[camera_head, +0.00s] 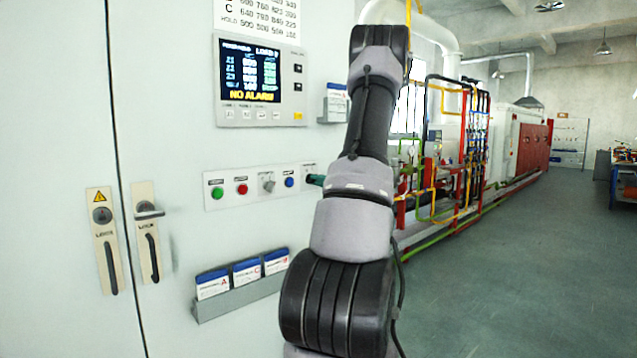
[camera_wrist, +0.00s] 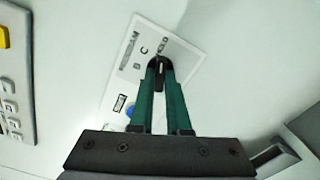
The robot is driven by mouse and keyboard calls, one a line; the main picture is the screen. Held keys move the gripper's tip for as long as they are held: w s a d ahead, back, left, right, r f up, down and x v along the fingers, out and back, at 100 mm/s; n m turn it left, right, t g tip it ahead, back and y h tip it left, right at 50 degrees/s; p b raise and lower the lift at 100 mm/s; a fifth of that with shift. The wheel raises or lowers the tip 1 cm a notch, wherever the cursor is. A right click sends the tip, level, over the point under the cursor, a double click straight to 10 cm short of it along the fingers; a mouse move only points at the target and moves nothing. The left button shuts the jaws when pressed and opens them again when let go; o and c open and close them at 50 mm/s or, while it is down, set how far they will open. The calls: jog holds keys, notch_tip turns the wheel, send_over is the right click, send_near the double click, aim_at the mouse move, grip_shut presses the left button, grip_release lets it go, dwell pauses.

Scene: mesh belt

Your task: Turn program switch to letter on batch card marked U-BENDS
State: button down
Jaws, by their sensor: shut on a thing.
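My gripper (camera_wrist: 159,78) is shut on the dark knob of the program switch (camera_wrist: 160,70) in the wrist view. The switch plate (camera_wrist: 147,30) carries the word PROGRAM and letters, with C and HOLD readable, around the knob. Which letter the knob points at I cannot tell. In the head view my arm hides the switch, and only a green finger of my gripper (camera_head: 315,180) shows at the panel. Batch cards with red letters A (camera_head: 212,285), C (camera_head: 247,272) and B (camera_head: 277,262) stand in a rack below; their titles are too small to read.
The control strip (camera_head: 213,195) has a green button (camera_head: 217,192), a red button (camera_head: 242,189), a grey selector (camera_head: 268,184) and a blue button (camera_head: 289,182). A display (camera_head: 250,72) above reads NO ALARM. The card rack (camera_head: 240,299) juts from the cabinet. Open floor lies right.

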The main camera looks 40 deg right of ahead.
jog(key=shift+n, duration=0.3)
jog(key=n, duration=2.6)
jog(key=shift+n, duration=0.3)
jog(key=c, duration=0.9)
grip_release()
jog(key=s, duration=0.7)
jog(key=s+d, duration=0.1)
jog(key=s, duration=0.2)
jog(key=shift+s, duration=0.4)
